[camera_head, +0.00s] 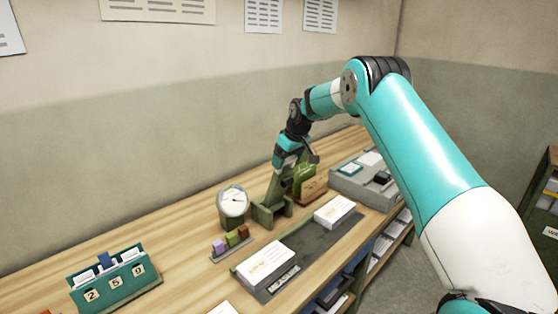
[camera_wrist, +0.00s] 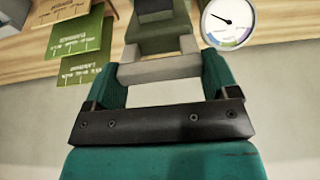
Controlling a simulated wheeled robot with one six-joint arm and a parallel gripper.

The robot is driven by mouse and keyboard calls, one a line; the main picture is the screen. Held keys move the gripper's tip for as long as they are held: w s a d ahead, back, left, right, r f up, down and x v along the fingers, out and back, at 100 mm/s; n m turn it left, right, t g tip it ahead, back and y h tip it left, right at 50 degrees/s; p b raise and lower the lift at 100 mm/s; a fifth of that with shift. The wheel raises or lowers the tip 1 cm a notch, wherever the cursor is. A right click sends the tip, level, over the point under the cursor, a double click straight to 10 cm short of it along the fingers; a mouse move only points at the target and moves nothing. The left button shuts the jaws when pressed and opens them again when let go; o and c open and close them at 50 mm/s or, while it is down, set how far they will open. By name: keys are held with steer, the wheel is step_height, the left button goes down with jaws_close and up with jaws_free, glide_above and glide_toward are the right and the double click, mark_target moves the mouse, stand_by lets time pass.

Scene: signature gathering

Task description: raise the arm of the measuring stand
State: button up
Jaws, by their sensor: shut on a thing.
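The measuring stand (camera_head: 269,211) is olive green and stands on the wooden counter, its base open toward the front. Its arm (camera_head: 284,182) slopes steeply up to my gripper (camera_head: 287,163), which comes down from above and is shut on the arm's end. In the wrist view, a pale grey bar (camera_wrist: 160,69) lies across between the teal fingers of my gripper (camera_wrist: 162,72). The olive arm (camera_wrist: 160,32) runs away beyond it. The fingers hide part of the grip. The round white dial (camera_head: 233,201) stands left of the stand; it also shows in the wrist view (camera_wrist: 228,22).
Green cards (camera_wrist: 77,42) hang or stand beside the stand, near a brown holder (camera_head: 314,188). Small coloured blocks (camera_head: 231,239), paper stacks (camera_head: 264,261) on a dark mat (camera_head: 297,255), a number holder (camera_head: 115,283) and a grey tray (camera_head: 353,184) share the counter.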

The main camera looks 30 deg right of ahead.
steer(key=shift+w+d+r, duration=0.15)
steer(key=shift+w+r, duration=0.05)
steer(key=shift+w, duration=0.4)
steer(key=o, duration=1.2)
steer(key=shift+w, duration=0.1)
steer(key=shift+c, duration=0.2)
steer(key=shift+a, duration=0.25)
steer(key=shift+d, duration=0.1)
steer(key=b+v, duration=0.3)
steer(key=v, duration=1.4)
steer(key=shift+s, duration=0.25)
steer(key=shift+r, duration=0.1)
